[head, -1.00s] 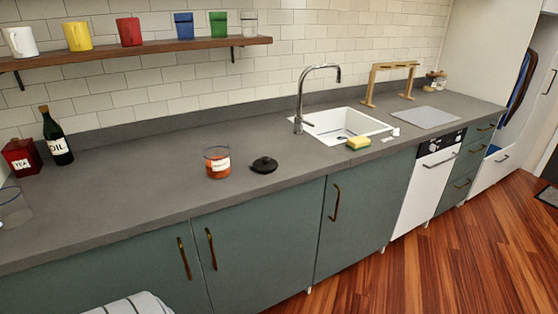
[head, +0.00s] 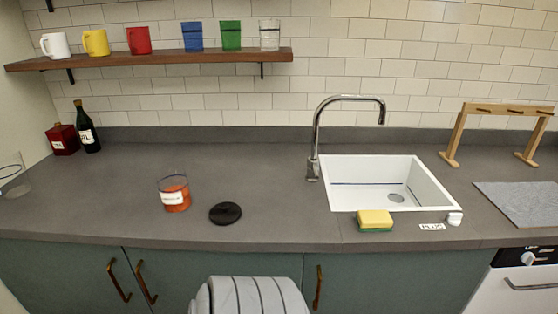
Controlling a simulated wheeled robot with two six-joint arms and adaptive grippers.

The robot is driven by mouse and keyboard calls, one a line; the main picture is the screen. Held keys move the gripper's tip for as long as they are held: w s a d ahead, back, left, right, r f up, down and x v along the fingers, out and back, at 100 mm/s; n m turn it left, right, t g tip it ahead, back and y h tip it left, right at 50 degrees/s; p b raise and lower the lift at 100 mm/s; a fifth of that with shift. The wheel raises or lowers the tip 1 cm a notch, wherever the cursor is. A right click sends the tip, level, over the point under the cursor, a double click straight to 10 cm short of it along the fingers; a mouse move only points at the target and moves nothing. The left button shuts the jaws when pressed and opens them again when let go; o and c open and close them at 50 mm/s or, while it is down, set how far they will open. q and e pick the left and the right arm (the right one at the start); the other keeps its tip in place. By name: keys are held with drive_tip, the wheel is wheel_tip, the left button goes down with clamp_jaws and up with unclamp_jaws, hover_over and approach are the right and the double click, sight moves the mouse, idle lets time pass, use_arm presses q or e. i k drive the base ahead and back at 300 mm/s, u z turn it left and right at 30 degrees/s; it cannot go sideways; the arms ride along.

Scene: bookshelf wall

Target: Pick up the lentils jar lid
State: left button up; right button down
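A glass jar with orange-red contents and a white label (head: 174,192) stands open on the grey counter; its label is too small to read. A black round lid with a knob (head: 225,213) lies on the counter just right of the jar, near the front edge. Neither of my grippers shows in the head view, so their state is hidden.
A white sink (head: 420,176) with a tall tap (head: 317,140) is to the right. A yellow-green sponge (head: 375,219) lies at its front edge. An oil bottle (head: 87,127) and red tea box (head: 62,139) stand back left. The counter around the lid is clear.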

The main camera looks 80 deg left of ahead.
sight(227, 213)
drive_tip(key=i, duration=0.7)
drive_tip(key=u, duration=2.45)
